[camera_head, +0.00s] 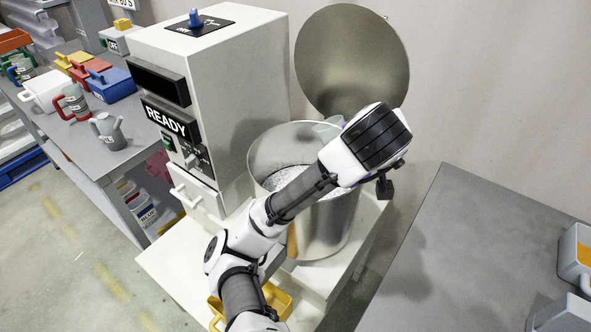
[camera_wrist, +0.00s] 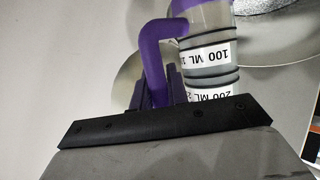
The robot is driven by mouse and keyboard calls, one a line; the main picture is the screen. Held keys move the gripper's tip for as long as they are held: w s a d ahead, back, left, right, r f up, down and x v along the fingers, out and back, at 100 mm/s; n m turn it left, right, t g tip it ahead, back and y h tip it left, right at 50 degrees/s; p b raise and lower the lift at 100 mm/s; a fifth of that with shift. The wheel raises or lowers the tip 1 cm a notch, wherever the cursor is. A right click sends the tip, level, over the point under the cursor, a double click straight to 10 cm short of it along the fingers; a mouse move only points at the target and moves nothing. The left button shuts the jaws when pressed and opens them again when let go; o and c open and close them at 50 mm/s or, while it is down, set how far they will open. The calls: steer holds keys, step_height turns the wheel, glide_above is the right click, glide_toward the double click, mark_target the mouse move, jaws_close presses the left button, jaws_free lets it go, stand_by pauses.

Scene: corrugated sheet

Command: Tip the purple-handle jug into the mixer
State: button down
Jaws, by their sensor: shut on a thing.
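The purple-handle jug (camera_wrist: 207,52) is clear with dark bands and "100 ML" and "200 ML" labels. My gripper (camera_wrist: 160,92) is shut on its purple handle (camera_wrist: 153,55), partly hidden by the black wrist edge. In the head view only a pale part of the jug (camera_head: 327,131) shows beside my wrist, over the mixer bowl's far rim. The mixer bowl (camera_head: 330,228) is a steel drum holding pale grainy material (camera_head: 284,178). Its round lid (camera_head: 352,58) stands open behind. My wrist hides the fingers in the head view. Whether anything is flowing out is not visible.
The mixer's white housing (camera_head: 262,75), with a "READY" display (camera_head: 165,118), rises left of the bowl. A grey bench (camera_head: 90,140) with jugs and coloured boxes is at left. A mostly bare grey table (camera_head: 450,260) is at right. A yellow bin (camera_head: 275,300) sits below my arm.

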steer(key=shift+w+a+r+n+g+h+b, duration=0.1)
steer(key=shift+w+a+n+g+h+b, duration=0.2)
steer(key=shift+a+g+h+b, duration=0.15)
steer(key=shift+w+a+r+n+g+h+b, duration=0.15)
steer(key=shift+w+a+n+g+h+b, duration=0.2)
steer(key=shift+n+h+b, duration=0.35)
